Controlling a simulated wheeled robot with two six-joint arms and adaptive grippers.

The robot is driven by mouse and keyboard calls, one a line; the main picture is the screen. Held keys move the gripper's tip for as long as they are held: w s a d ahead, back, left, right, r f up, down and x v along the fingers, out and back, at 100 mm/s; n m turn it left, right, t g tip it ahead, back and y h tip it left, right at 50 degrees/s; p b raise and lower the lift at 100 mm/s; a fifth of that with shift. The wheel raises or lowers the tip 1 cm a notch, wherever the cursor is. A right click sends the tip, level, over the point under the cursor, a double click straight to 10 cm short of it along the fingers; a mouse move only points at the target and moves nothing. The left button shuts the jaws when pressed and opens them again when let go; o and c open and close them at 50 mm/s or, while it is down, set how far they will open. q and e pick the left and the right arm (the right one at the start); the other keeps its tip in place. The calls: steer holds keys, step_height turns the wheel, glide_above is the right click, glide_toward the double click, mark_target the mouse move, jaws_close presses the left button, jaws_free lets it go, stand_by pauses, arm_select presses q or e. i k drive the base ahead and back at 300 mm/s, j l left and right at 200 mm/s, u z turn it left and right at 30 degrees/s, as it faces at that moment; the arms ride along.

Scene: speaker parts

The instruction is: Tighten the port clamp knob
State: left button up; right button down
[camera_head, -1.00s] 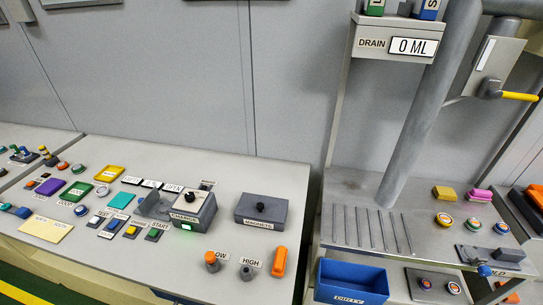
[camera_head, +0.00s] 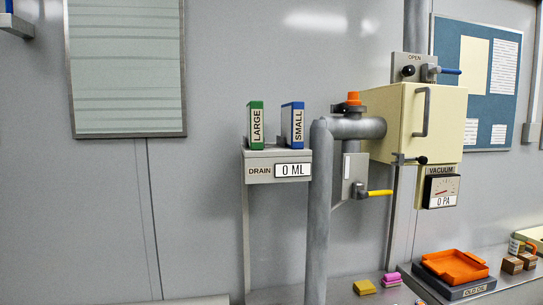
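No part is labelled as the port clamp knob, and I cannot tell for certain which one it is. A cream box (camera_head: 440,125) with a grey handle (camera_head: 421,111) is on the wall at the right, at the end of a grey pipe (camera_head: 319,215). A black knob (camera_head: 422,160) on a small rod sits at the box's lower edge. Another black knob (camera_head: 408,70) is on the plate marked OPEN above the box. An orange cap (camera_head: 353,98) tops a fitting on the pipe. Neither of my grippers is in view.
A vacuum gauge (camera_head: 441,190) reads 0 PA. A drain display (camera_head: 292,170) reads 0 ML, under green (camera_head: 256,124) and blue (camera_head: 293,125) binders. A yellow lever (camera_head: 379,193) sticks out below the pipe. An orange tray (camera_head: 454,267) is on the bench at lower right.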

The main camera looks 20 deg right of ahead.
mark_target(342, 107)
steer(key=z, duration=1.3)
